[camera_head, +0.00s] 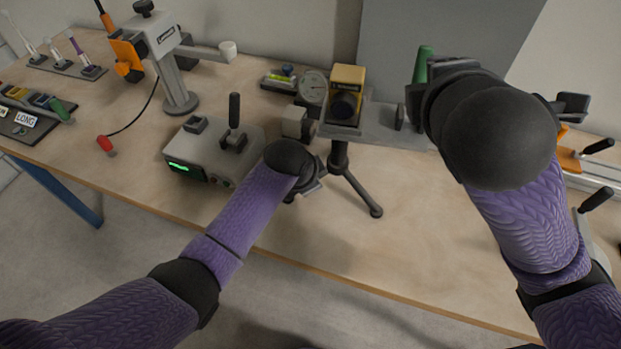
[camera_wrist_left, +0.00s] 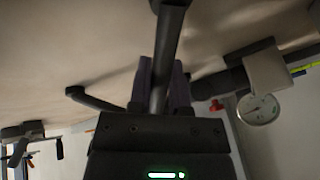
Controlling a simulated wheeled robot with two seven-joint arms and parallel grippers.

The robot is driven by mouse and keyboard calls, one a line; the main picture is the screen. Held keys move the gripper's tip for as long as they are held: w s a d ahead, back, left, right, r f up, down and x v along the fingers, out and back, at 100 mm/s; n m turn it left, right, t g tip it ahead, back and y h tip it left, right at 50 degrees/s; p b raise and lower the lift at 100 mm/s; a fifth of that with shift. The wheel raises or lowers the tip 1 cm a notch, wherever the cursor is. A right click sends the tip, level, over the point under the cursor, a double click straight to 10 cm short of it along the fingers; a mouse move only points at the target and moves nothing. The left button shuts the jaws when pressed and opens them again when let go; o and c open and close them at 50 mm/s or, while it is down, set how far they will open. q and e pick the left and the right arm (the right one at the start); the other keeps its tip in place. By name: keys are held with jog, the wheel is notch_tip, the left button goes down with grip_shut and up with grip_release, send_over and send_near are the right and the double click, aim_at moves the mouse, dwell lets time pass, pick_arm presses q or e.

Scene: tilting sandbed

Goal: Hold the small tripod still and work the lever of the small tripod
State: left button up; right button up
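The small tripod (camera_head: 339,156) stands on the table with dark splayed legs and a yellow box-shaped head (camera_head: 347,80). Its post (camera_wrist_left: 168,45) also shows in the left wrist view. My left gripper (camera_wrist_left: 162,85) has its fingers on both sides of the post, close against it. In the head view my left wrist mostly hides that gripper (camera_head: 308,182). A green handle (camera_head: 421,66), which may be the tripod's lever, stands up at the right end of a grey plate beside the head. My right gripper (camera_head: 418,98) is at this handle; my own wrist hides its grip.
A grey box with a black lever (camera_head: 215,150) stands left of the tripod. A round dial gauge (camera_head: 312,87) is behind it. A grey stand (camera_head: 178,85) is at the back left. The table front right of the tripod is clear.

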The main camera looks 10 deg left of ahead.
dwell(1.3)
jog(key=shift+f, duration=0.1)
jog(key=c, duration=0.7)
notch_tip(320, 180, down, 4)
jog(key=m+g, duration=0.2)
jog(key=m, duration=0.1)
jog(key=shift+w+a+f+m+g+y, duration=0.1)
jog(key=shift+a+m+g+y, duration=0.05)
jog(key=shift+m+g+y, duration=0.2)
grip_shut()
jog(key=d+f+m+g+y, duration=0.5)
jog(key=f+m+g, duration=0.45)
jog(key=m, duration=0.85)
jog(key=w+d+m+t, duration=0.1)
jog(key=w+d+m, duration=0.15)
jog(key=d, duration=0.35)
jog(key=w+d+r+m+t+y, duration=0.1)
jog(key=w+r+m+t+y, duration=0.5)
jog(key=w+r+m+y, duration=0.1)
jog(key=shift+d+r+y, duration=0.2)
jog(key=shift+r+y, duration=0.45)
jog(key=shift+r, duration=0.1)
